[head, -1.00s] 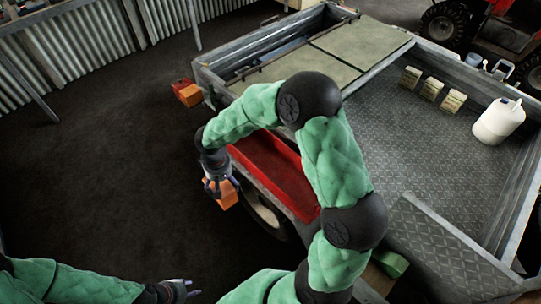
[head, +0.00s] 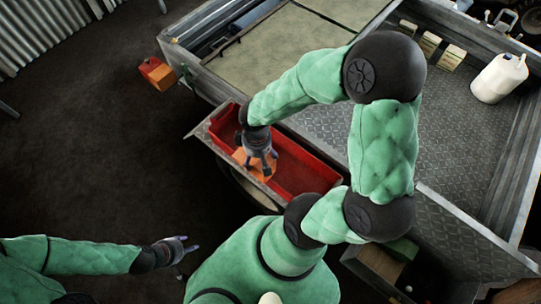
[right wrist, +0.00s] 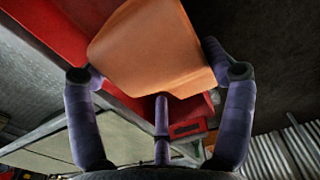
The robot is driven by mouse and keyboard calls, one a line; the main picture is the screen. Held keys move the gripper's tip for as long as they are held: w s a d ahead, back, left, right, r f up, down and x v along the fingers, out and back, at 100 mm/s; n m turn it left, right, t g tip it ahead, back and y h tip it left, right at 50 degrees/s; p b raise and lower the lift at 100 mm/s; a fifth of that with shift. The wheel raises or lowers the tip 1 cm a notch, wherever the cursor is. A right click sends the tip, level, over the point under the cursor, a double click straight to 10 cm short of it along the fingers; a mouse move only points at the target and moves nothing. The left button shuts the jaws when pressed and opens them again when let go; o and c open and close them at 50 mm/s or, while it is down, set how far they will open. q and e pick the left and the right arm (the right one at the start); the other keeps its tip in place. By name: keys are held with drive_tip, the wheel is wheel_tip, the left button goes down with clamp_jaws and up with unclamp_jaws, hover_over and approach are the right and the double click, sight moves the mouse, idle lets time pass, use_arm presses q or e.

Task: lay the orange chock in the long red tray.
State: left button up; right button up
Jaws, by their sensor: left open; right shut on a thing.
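The orange chock (head: 262,168) is held in my right gripper (head: 258,160), over the left part of the long red tray (head: 305,172). The chock also fills the upper middle of the right wrist view (right wrist: 150,45), between the purple fingers, with the red tray wall (right wrist: 60,35) behind it. I cannot tell whether the chock touches the tray floor. My right forearm hides part of the tray's far side. My left gripper (head: 185,246) is open and empty, low at the left over the dark floor.
Another orange block (head: 160,77) in a red holder stands on the floor by the trailer's far left corner. The metal trailer bed (head: 450,130) holds a white jug (head: 498,77) and several small boxes (head: 430,45). A green block (head: 403,249) sits at lower right. The left floor is clear.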

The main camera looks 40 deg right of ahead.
drive_tip(key=w+d+f+b, duration=0.1)
drive_tip(key=w+d+f, duration=0.1)
drive_tip(key=w+f, duration=0.1)
drive_tip(key=w+d+f+b, duration=0.2)
drive_tip(key=w+d+f, duration=0.1)
drive_tip(key=w, duration=0.1)
drive_tip(key=w+d+f+b, duration=0.2)
drive_tip(key=w+d+f, duration=0.1)
drive_tip(key=w+f, duration=0.1)
drive_tip(key=shift+w+d+f+b, duration=0.1)
drive_tip(key=shift+f+b, duration=0.85)
drive_tip(key=shift+f, duration=0.55)
drive_tip(key=shift+f, duration=0.2)
drive_tip(key=o, duration=1.3)
drive_tip(key=shift+r, duration=0.15)
